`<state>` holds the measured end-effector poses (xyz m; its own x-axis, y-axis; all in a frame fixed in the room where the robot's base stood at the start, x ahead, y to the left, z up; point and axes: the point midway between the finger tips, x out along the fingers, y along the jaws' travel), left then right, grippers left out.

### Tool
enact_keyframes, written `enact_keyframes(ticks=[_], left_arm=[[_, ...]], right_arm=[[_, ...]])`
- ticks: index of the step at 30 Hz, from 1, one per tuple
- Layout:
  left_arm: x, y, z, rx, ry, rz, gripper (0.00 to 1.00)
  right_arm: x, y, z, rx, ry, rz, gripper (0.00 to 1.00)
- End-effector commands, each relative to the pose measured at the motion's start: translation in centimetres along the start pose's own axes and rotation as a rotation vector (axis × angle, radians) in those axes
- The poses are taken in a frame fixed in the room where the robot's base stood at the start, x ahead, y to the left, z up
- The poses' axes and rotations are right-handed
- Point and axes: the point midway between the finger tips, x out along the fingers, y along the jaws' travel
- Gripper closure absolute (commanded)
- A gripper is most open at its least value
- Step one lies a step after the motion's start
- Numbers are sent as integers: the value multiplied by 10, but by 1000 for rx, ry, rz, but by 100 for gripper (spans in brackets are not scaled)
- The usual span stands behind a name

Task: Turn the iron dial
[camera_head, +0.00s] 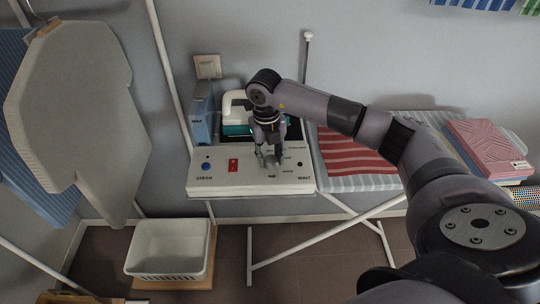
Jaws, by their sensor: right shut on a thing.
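The iron station's cream control panel (225,181) faces me in the middle of the view. It has a blue knob (206,166) marked STEAM at the left and a red switch (233,165) beside it. My right gripper (270,162) points down onto the right half of the panel and is shut on the dial there. The fingers hide most of the dial, so its setting cannot be read. A white and teal iron (236,112) rests behind the panel, partly behind my right wrist. My left gripper is not in view.
An ironing board (362,182) with a red striped cloth (352,150) lies right of the panel, under my right arm. Folded pink cloths (486,146) are stacked further right. A blue box (200,122) stands behind left. A white basket (169,248) sits low at left.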

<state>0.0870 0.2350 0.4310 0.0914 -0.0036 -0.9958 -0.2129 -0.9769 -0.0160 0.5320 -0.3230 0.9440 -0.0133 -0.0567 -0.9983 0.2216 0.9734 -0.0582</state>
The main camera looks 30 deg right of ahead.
Motion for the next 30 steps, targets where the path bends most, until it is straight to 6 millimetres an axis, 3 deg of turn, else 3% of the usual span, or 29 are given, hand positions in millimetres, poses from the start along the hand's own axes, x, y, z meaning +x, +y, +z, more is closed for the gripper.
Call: enact_keyframes(ticks=[2, 3, 12, 23, 30], left_arm=[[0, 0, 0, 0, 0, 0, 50], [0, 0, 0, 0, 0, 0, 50], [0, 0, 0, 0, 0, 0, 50], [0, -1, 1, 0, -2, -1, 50], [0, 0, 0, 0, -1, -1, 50]], right_arm=[[0, 0, 0, 0, -1, 1, 95], [0, 0, 0, 0, -1, 1, 65], [0, 0, 0, -1, -1, 0, 46], [-6, 0, 0, -1, -2, 1, 46], [-48, 0, 2, -1, -6, 2, 46]])
